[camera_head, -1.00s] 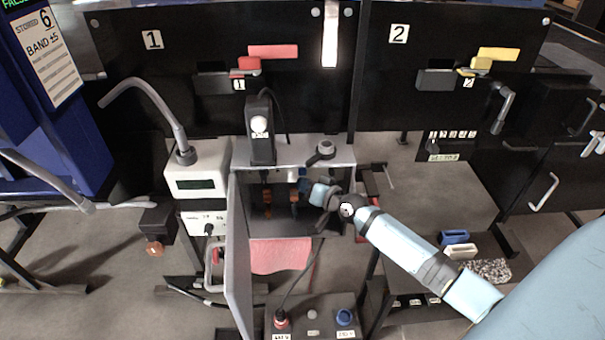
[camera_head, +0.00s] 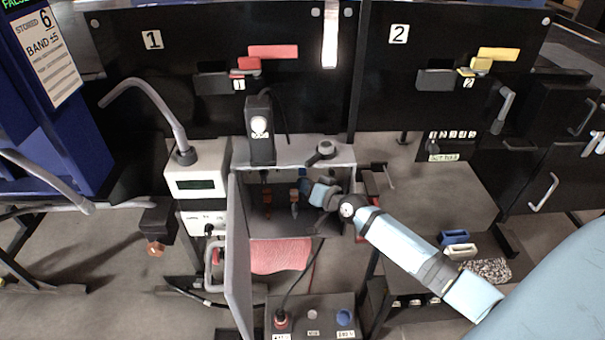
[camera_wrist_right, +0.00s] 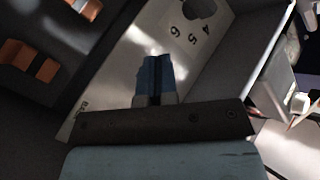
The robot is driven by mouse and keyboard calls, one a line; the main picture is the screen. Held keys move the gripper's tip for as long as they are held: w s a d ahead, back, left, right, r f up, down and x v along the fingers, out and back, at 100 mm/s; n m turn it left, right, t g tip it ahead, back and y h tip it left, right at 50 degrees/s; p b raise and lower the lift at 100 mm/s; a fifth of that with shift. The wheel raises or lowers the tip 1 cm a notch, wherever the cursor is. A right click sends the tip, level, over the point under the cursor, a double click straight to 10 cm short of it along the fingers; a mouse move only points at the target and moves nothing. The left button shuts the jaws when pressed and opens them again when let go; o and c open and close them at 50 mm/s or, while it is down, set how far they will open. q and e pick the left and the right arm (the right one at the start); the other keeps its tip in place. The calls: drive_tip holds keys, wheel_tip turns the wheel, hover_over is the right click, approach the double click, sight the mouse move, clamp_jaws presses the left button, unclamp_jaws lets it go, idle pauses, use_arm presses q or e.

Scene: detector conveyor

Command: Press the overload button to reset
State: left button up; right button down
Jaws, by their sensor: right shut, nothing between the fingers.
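My right gripper (camera_head: 306,186) reaches from the right into the open grey box (camera_head: 239,245) below the black panels. It is shut and empty; its blue fingertips show in the right wrist view (camera_wrist_right: 154,62), in front of a pale panel face with the numbers 4, 5 and 6. I cannot pick out the overload button for certain; the fingers hide part of the panel, and I cannot tell whether they touch it. Orange parts (camera_head: 267,203) sit inside the box, and orange blocks show in the right wrist view (camera_wrist_right: 28,60). My left gripper is not in view.
A pink-red sheet (camera_head: 280,257) hangs below the box. A control box (camera_head: 312,330) with a red knob (camera_head: 281,320) and a blue knob (camera_head: 345,317) stands in front. A white meter unit (camera_head: 196,186) stands left. A dark round knob (camera_wrist_right: 198,7) is on the numbered panel.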

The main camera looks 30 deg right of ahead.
drive_tip(key=shift+w+d, duration=0.1)
drive_tip(key=shift+w, duration=0.05)
idle(0.3)
drive_tip(key=shift+w+d, duration=0.15)
drive_tip(key=shift+w, duration=0.1)
drive_tip(key=shift+w+d+b, duration=0.25)
drive_tip(key=shift+w+b, duration=0.15)
drive_tip(key=shift+b, duration=0.2)
idle(0.5)
drive_tip(key=shift+r, duration=0.1)
drive_tip(key=shift+s+a+p, duration=0.5)
drive_tip(key=shift+s+p, duration=0.1)
drive_tip(key=shift+s, duration=0.2)
drive_tip(key=s+a+p, duration=0.1)
drive_tip(key=s+p, duration=0.1)
drive_tip(key=s, duration=0.1)
drive_tip(key=s+a+p, duration=0.1)
drive_tip(key=shift+s+a, duration=0.15)
drive_tip(key=shift+a, duration=0.15)
